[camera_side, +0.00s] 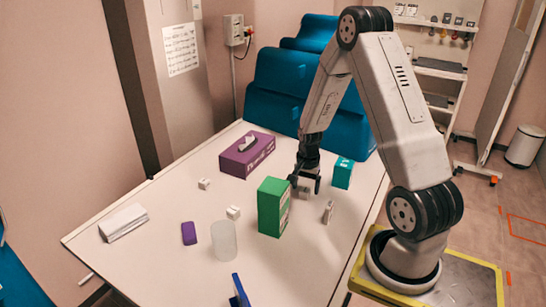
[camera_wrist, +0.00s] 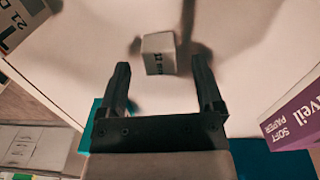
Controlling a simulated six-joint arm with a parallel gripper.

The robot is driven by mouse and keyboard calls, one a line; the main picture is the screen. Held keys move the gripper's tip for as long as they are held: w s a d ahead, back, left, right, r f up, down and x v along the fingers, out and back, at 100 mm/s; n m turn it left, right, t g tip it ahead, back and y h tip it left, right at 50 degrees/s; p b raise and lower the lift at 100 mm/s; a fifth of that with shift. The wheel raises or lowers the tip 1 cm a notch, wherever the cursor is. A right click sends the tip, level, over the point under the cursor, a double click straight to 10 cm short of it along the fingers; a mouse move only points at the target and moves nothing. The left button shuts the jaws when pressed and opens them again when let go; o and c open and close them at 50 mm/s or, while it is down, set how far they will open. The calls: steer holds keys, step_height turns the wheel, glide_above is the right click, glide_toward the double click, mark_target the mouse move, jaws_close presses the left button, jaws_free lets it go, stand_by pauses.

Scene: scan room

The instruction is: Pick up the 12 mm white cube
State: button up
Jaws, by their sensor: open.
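A white cube (camera_wrist: 159,54) with small dark print on one face lies on the table in the wrist view; the print is too small to read surely. My gripper (camera_wrist: 160,68) is open, with one finger on each side of the cube's near end and the cube mostly beyond the tips. In the side view my gripper (camera_side: 305,181) points down at a small pale cube (camera_side: 305,193), partly hidden by the fingers. Two other small white cubes lie left, one farther back (camera_side: 204,184) and one nearer (camera_side: 233,212). I cannot tell their sizes.
A green box (camera_side: 273,207) stands close left of my gripper. A teal box (camera_side: 343,173) and a small white upright piece (camera_side: 328,212) stand right. A purple tissue box (camera_side: 247,154) is behind. A frosted cup (camera_side: 224,241) and purple block (camera_side: 189,233) stand left.

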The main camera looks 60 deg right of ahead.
steer(key=shift+f, duration=0.9)
jaws_close()
